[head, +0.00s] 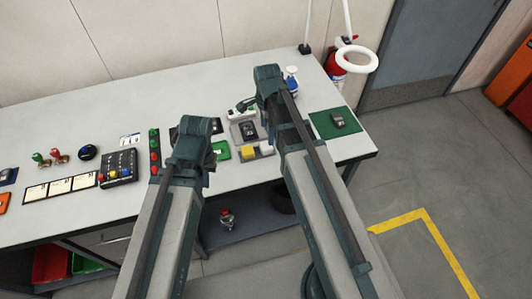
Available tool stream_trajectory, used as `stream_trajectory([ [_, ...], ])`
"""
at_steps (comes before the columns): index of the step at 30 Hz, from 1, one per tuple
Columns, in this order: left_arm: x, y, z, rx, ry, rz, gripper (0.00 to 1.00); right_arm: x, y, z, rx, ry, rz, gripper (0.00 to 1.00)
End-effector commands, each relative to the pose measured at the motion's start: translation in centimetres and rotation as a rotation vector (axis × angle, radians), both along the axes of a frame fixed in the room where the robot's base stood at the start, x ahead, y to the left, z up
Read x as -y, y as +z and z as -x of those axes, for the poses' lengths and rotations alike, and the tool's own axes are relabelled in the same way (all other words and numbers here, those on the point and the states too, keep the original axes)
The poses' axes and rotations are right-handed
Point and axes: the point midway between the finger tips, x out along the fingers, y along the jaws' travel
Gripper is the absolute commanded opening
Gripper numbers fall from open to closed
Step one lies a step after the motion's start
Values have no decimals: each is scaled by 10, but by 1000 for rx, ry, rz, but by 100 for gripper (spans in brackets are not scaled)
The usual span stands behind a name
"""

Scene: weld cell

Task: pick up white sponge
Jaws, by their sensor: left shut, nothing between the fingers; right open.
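A small white block (266,149), which looks like the white sponge, lies beside a yellow block (249,154) in a grey holder on the bench, just left of my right arm. My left gripper (196,130) is shut and empty over the middle of the bench, left of the blocks; its fingertips are mostly hidden by its own arm. Neither gripper touches the sponge.
A white ring lamp (348,70) stands at the back right. The back left of the bench is clear.

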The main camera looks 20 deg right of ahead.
Motion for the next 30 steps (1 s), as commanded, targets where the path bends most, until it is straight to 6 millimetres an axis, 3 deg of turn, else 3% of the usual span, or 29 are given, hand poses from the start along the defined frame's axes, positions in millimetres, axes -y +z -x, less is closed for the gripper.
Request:
stream_trajectory([
  [1,0,-15,0,0,0,0,0,0,-15,0,0,0,0,90],
  [6,0,-35,0,0,1,0,0,0,-35,0,0,1,0,90],
  [17,0,-41,0,0,1,0,0,-1,-41,0,0,1,0,90],
  [30,0,-88,0,0,1,0,0,-3,-89,-2,0,1,0,90],
])
